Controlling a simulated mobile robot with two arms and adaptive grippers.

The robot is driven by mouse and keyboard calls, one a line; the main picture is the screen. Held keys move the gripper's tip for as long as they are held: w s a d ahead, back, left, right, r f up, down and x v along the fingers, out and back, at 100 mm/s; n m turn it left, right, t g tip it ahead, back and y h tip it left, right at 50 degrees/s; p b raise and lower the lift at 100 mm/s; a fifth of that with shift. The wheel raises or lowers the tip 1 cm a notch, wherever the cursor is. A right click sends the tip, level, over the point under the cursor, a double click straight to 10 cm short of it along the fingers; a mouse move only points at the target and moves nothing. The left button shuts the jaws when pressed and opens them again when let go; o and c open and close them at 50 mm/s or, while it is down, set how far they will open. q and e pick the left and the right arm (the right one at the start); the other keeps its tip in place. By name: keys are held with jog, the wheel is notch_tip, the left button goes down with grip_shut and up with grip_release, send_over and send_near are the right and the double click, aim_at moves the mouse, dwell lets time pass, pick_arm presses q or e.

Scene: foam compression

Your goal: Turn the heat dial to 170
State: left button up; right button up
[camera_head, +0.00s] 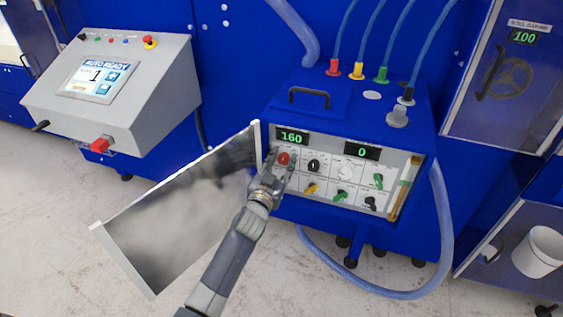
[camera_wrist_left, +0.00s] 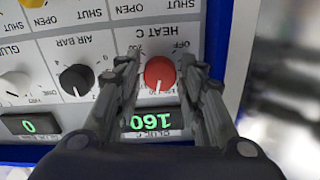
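The red heat dial (camera_head: 283,158) is at the upper left of the blue unit's control panel, below a green display (camera_head: 292,137) reading 160. In the left wrist view the heat dial (camera_wrist_left: 159,74) appears upside down under the label HEAT C, and the display (camera_wrist_left: 152,121) also reads 160. My left gripper (camera_head: 283,160) is at the dial. In the left wrist view its fingers (camera_wrist_left: 160,68) stand on either side of the dial, with a narrow gap seeming to show beside it. Whether they touch it is unclear. My right gripper is not visible.
An open metal door (camera_head: 180,215) hangs at the panel's left, beside my left arm. A black air bar knob (camera_wrist_left: 76,80) sits close to the heat dial. A second display (camera_head: 362,152) reads 0. A grey console (camera_head: 110,85) stands at the left.

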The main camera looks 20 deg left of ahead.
pick_arm(q)
jog(key=c, duration=0.8)
jog(key=shift+m, duration=0.3)
jog(key=shift+f+m+b, duration=0.1)
jog(key=shift+m+b, duration=0.4)
jog(key=shift+m, duration=2)
jog(key=shift+d, duration=0.1)
jog(key=o, duration=0.8)
